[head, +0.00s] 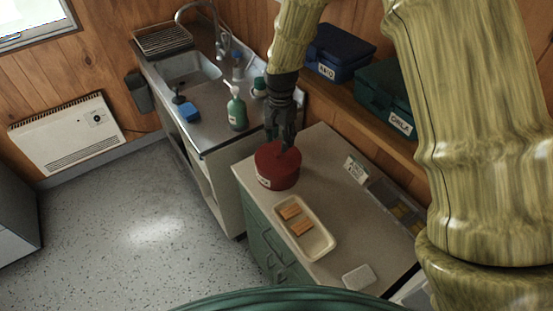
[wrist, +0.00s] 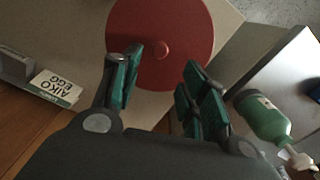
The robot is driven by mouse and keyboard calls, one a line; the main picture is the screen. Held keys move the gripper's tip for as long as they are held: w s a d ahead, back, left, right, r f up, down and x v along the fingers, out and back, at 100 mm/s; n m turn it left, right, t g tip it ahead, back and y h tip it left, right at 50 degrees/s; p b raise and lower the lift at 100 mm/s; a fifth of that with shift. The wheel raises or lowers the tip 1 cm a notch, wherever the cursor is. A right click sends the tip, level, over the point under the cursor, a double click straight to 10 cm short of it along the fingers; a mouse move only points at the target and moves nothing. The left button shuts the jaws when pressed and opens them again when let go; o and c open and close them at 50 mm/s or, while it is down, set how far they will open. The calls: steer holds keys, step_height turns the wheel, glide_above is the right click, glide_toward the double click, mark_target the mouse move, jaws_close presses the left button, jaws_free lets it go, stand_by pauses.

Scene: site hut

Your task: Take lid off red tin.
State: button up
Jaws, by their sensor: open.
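The red tin (head: 277,170) stands upright on the worktop with its round red lid on. In the wrist view the lid (wrist: 150,25) shows from above, with a small round knob (wrist: 162,49) at its middle. My gripper (head: 285,148) is just above the tin in the head view. In the wrist view my gripper (wrist: 160,75) is open and empty, its two green-padded fingers apart over the near part of the lid. The knob lies just beyond the gap between the fingertips. I cannot tell whether the fingers touch the lid.
A cream tray (head: 312,240) with orange bars lies in front of the tin. A white block (head: 358,275) lies near the worktop's front. A green pump bottle (head: 236,112) stands by the sink (head: 188,72). Blue (head: 338,55) and green (head: 378,85) boxes sit on the shelf behind.

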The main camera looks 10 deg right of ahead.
mark_target(279, 152)
steer(key=shift+s+a+f, duration=0.15)
steer(key=shift+s+f, duration=0.15)
steer(key=shift+f, duration=0.05)
steer(key=shift+s+a+f+b, duration=0.2)
steer(key=shift+s+f+b, duration=0.4)
steer(key=shift+b, duration=0.4)
steer(key=f, duration=0.1)
steer(key=w+f+b, duration=0.1)
steer(key=shift+f, duration=0.4)
steer(key=shift+s+r, duration=0.35)
steer(key=shift+w+f, duration=0.2)
jaws_close()
steer(key=shift+s+r, duration=0.1)
